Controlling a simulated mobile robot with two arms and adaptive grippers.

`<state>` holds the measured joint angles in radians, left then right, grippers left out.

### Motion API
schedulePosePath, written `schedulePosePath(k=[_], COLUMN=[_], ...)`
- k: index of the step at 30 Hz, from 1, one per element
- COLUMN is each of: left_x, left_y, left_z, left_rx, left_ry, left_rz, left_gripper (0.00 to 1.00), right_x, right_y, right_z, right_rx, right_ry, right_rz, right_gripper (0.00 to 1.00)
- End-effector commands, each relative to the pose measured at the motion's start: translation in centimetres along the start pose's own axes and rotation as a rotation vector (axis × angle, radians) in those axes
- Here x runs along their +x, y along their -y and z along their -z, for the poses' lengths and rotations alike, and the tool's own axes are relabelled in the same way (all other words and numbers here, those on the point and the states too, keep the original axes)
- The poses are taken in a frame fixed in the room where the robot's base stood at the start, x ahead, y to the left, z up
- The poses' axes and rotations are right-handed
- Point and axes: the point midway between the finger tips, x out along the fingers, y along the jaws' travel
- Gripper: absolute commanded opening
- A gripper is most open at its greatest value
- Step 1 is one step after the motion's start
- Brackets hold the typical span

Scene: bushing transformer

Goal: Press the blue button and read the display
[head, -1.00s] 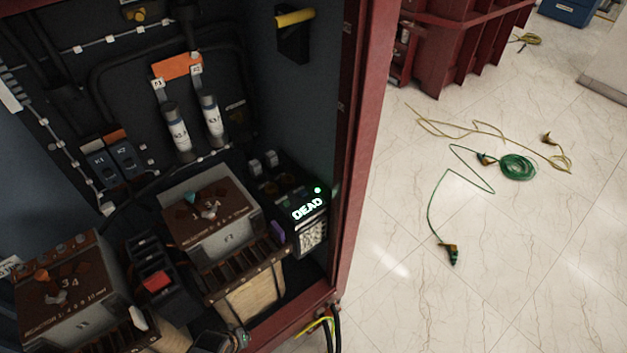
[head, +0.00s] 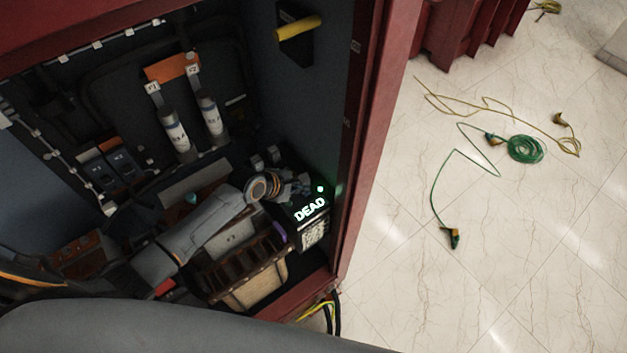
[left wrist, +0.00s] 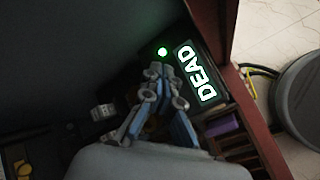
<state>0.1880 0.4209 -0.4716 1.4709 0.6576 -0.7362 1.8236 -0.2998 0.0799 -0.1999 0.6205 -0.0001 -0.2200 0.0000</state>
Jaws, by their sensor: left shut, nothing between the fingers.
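The display (head: 310,210) is on a dark box at the right inside the cabinet and shows "DEAD" in bright letters. It also shows sideways in the left wrist view (left wrist: 195,76). A small green light (head: 320,189) glows by the display. My left gripper (head: 304,184) is shut and empty, just behind and left of the display. In the left wrist view its fingertips (left wrist: 162,72) are close to the green light; I cannot tell whether they touch anything. I cannot make out a blue button; the fingers may hide it. My right gripper is not in view.
The cabinet's red frame (head: 362,165) stands close to the right of the display. A yellow handle (head: 300,27) sticks out above. Green (head: 525,149) and yellow cables lie on the open floor at right.

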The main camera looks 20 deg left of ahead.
Motion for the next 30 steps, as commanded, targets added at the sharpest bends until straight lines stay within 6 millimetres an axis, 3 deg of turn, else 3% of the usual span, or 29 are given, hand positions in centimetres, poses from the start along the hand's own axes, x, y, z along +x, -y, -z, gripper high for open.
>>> schedulePosePath(k=[3, 9, 22, 30], left_x=[-0.3, -0.4, -0.2, 1.5], left_y=[-2.7, -4.1, -4.0, -2.7], left_z=[0.4, 0.6, 0.7, 1.6], left_rx=[-0.145, -0.252, -0.254, -0.253], left_ry=[0.012, 0.024, 0.025, 0.024], left_rz=[-0.029, -0.045, -0.047, -0.047], left_gripper=[0.0, 0.0, 0.0, 0.0], right_x=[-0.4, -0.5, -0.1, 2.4], right_y=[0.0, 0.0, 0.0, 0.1], right_z=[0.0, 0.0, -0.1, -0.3], right_rx=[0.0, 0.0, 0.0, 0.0], right_ry=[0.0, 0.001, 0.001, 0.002], right_rz=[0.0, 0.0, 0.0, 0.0], right_gripper=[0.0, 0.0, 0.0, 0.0])
